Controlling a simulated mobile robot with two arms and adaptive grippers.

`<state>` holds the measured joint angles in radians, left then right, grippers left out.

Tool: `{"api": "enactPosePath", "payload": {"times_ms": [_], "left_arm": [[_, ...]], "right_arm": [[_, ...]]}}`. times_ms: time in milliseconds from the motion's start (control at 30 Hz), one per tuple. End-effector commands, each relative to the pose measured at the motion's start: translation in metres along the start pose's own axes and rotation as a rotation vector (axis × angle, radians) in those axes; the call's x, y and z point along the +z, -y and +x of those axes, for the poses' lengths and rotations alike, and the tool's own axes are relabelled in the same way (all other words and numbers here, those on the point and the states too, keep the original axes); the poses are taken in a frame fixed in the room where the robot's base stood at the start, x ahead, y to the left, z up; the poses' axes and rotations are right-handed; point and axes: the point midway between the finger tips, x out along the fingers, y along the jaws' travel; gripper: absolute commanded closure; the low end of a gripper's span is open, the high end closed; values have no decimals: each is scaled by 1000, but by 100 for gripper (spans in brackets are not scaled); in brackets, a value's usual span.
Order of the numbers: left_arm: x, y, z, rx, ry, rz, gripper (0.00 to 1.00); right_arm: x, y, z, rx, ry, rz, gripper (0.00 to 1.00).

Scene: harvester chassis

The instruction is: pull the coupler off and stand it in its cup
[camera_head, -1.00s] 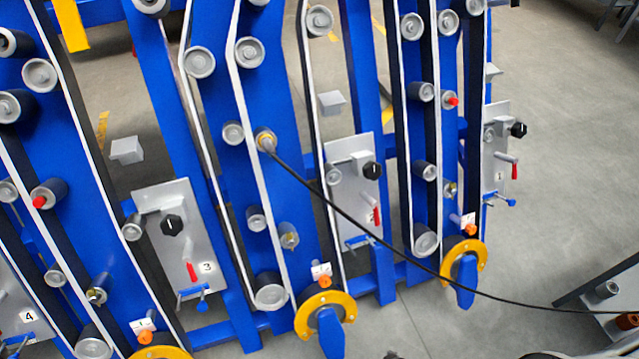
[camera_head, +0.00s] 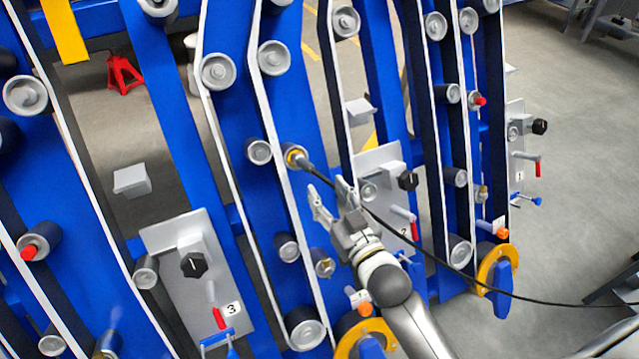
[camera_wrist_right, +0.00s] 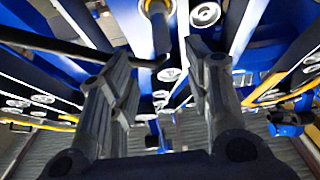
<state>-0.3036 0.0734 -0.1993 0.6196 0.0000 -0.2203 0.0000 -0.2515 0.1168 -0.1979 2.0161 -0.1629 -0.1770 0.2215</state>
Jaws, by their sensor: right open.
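The coupler (camera_head: 304,163) is a grey plug at the end of a black cable. It is seated in a brass-ringed port (camera_head: 292,154) on a blue upright. My right gripper (camera_head: 328,188) is open and empty, a little below and right of the coupler. In the right wrist view the coupler (camera_wrist_right: 161,35) lies ahead of and between the open fingers (camera_wrist_right: 155,58), apart from both. The cable bends off to the left there. I cannot make out the cup in the views of now. My left gripper is not in view.
The black cable (camera_head: 470,274) runs behind my right wrist, then off to the right. Rollers, white belts and a grey plate marked 2 (camera_head: 380,160) surround the port. A yellow ring with a blue handle (camera_head: 497,275) stands lower right. Open floor (camera_head: 575,150) lies right.

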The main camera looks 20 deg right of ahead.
Motion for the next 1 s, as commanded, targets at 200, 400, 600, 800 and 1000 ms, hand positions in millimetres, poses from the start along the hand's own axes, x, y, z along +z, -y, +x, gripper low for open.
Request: {"api": "enactPosePath", "payload": {"times_ms": [200,400,600,800,1000], "left_arm": [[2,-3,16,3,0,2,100],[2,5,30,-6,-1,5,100],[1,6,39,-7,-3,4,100],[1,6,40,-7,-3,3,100],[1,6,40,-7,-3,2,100]], "right_arm": [[2,0,37,-1,-3,0,55],[3,0,70,-1,-2,-1,55],[3,1,91,-1,2,0,55],[1,1,98,-1,2,1,55],[1,1,98,-1,3,1,55]]}}
